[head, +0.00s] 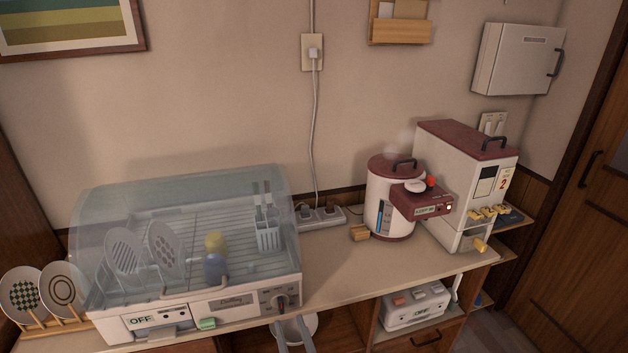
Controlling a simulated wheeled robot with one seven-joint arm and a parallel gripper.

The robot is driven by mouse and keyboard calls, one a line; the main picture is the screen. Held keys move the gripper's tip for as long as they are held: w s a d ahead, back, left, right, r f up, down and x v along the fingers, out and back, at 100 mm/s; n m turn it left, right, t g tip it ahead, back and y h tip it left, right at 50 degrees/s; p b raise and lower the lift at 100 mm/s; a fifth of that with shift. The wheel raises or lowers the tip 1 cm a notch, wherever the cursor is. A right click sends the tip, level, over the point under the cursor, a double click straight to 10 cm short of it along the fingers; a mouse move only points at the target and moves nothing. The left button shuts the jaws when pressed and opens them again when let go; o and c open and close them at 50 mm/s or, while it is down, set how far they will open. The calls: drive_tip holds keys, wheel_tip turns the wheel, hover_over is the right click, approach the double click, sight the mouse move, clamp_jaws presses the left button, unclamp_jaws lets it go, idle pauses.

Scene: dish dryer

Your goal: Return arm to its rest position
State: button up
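My gripper (290,324) shows at the bottom edge, left of centre. Two grey bars that look like its fingers stand apart with nothing clear between them. The rest of my arm is out of view. The dish dryer (222,308) stands on the counter above and to the left of the gripper. Its clear lid (180,190) is down.
A plate stand (52,326) with two plates is at the left. A steaming red-topped pot (382,210) and a tall dispenser (453,190) stand at the right. A white box (414,306) sits on a shelf below. The counter (350,272) before the pot is clear.

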drive_tip(key=s+d+r, duration=0.2)
drive_tip(key=s+d, duration=0.6)
drive_tip(key=s, duration=0.2)
drive_tip(key=s+d+r, duration=0.2)
drive_tip(key=s+d, duration=0.7)
drive_tip(key=s+d+r+m+g+h, duration=0.1)
drive_tip(key=s+d+r+h, duration=0.1)
drive_tip(key=s, duration=0.5)
drive_tip(key=s+d+r+m+g+h, duration=0.1)
drive_tip(key=s+d+h, duration=0.1)
drive_tip(key=s, duration=0.6)
drive_tip(key=s+d+r+m+g+h, duration=0.1)
drive_tip(key=s+d+r+h, duration=0.1)
drive_tip(key=s+d, duration=0.2)
drive_tip(key=v, duration=0.4)
drive_tip(key=shift+w+f, duration=0.15)
drive_tip(key=shift+c, duration=0.3)
